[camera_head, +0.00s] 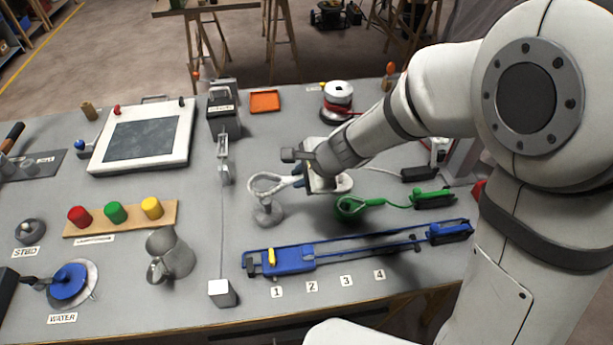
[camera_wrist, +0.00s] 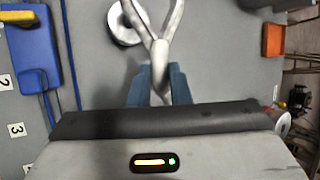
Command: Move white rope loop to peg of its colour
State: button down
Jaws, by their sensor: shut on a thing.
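The white rope loop (camera_head: 268,180) is held by its right end in my gripper (camera_head: 304,180), in the head view. In the wrist view, my blue fingertips (camera_wrist: 160,88) are shut on the joined end of the loop (camera_wrist: 163,48), whose two strands spread toward the top edge. A pale peg with a round base (camera_head: 268,215) stands on the bench just below the loop, and its base also shows in the wrist view (camera_wrist: 122,26). The loop overlaps the peg's top; I cannot tell whether it is around the peg or only above it. A green ring-like piece (camera_head: 347,208) lies to the right.
A blue rail with a slider (camera_head: 288,260) lies in front, beside number labels. A green cord runs to a green block (camera_head: 432,199) at right. A mug (camera_head: 170,256) and coloured knobs (camera_head: 115,212) stand at left. An orange tray (camera_head: 265,101) is behind.

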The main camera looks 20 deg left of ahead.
jog(key=w+d+m+t+h, duration=0.1)
jog(key=w+d+m+t, duration=0.3)
jog(key=w+d, duration=1)
jog(key=shift+m+g, duration=0.6)
jog(key=shift+s+d+f+b, duration=0.25)
jog(key=shift+s+f+b, duration=0.25)
jog(key=shift+f, duration=0.35)
jog(key=shift+s+d+f+b, duration=0.25)
jog(key=shift+f+b, duration=0.4)
jog(key=shift+f, duration=0.2)
jog(key=shift+s+d+f+b, duration=0.25)
jog(key=shift+s+f+b, duration=0.25)
jog(key=shift+f, duration=0.35)
jog(key=shift+w+f+b, duration=0.1)
jog(key=shift+f+b, duration=2.15)
jog(key=shift+b, duration=0.55)
jog(key=c, duration=1.2)
grip_release()
